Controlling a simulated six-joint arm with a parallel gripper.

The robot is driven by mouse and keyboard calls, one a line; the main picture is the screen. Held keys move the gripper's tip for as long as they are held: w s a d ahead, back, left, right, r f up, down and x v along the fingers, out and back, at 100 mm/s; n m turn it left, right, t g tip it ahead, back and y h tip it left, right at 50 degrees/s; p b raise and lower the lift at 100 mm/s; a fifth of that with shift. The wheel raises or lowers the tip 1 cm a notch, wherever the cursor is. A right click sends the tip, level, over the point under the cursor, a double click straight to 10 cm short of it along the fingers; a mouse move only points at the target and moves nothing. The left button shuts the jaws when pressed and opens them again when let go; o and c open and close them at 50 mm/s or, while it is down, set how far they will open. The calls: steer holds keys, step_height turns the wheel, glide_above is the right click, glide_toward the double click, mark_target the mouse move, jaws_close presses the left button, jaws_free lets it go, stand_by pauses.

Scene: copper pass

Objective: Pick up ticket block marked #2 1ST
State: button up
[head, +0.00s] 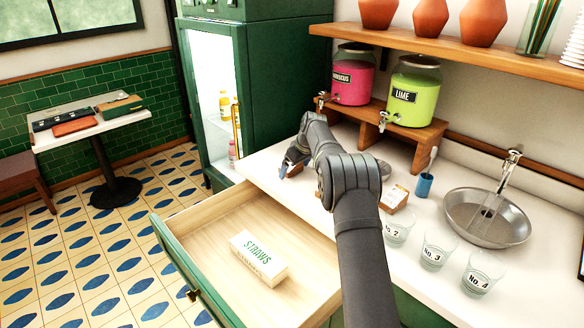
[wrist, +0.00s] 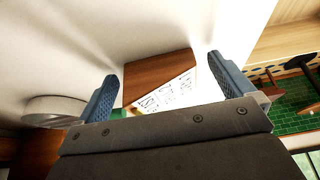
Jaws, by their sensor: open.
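My gripper (head: 287,168) is open over the far left part of the white counter, with blue fingertips. In the wrist view my gripper (wrist: 168,92) has a wooden block (wrist: 158,66) with a white printed face between and beyond its spread fingers. The print is too blurred to read, so I cannot tell its mark. In the head view a small wooden block with a white card (head: 394,198) sits on the counter right of my arm. I cannot tell whether both views show the same block.
An open drawer (head: 205,222) holds a straws box (head: 258,257). Right of my arm stand several numbered glasses (head: 436,251), a blue cup (head: 424,184) and a round sink (head: 486,216). Pink (head: 352,78) and green (head: 414,90) dispensers stand behind on a wooden stand.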

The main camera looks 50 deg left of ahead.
steer(key=c, duration=1)
steer(key=shift+c, duration=0.6)
steer(key=shift+r, duration=0.15)
